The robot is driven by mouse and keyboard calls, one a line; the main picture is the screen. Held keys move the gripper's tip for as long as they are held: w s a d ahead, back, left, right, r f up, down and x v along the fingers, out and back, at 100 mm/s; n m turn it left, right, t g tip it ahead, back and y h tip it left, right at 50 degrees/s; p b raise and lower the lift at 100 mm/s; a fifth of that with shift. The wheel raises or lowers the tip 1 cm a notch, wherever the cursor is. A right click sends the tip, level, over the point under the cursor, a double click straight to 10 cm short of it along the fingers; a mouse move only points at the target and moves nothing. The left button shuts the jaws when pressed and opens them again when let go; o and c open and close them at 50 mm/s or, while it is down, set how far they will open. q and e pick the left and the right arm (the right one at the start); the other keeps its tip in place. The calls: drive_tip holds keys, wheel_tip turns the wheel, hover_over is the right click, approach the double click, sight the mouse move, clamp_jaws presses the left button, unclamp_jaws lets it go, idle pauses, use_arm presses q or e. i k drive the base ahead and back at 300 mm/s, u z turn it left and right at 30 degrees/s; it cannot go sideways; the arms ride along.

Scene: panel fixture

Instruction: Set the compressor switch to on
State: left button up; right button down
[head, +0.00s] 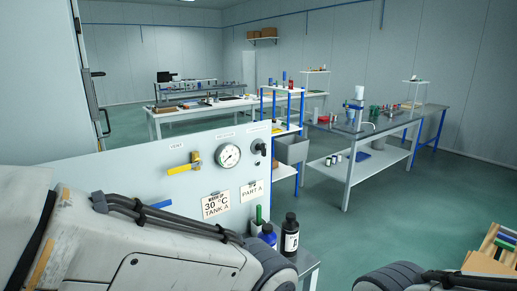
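A pale panel (120,170) stands in front of me in the head view. A small black rotary switch (261,148) sits near its upper right end, under a white label too small to read. It looks like the compressor switch, but its set position is too small to tell. Left of it are a round white gauge (228,155) and a yellow valve handle (186,164) under a label that seems to read VENT. My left arm crosses the lower left and hides the panel's lower part. My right arm shows at the bottom right. Neither gripper's fingers are in view.
Cards reading "30 °C TANK A" (215,205) and "PART A" (252,195) hang on the panel. Dark bottles (290,236) stand beside its lower right end. A workbench (370,130) is behind, and a wooden rack (492,250) at right. Green floor between is clear.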

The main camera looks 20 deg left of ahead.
sight(263, 147)
drive_tip(key=u, duration=0.05)
drive_tip(key=k, duration=0.5)
drive_tip(key=z, duration=0.9)
drive_tip(key=i, duration=1.35)
drive_tip(key=u, duration=0.15)
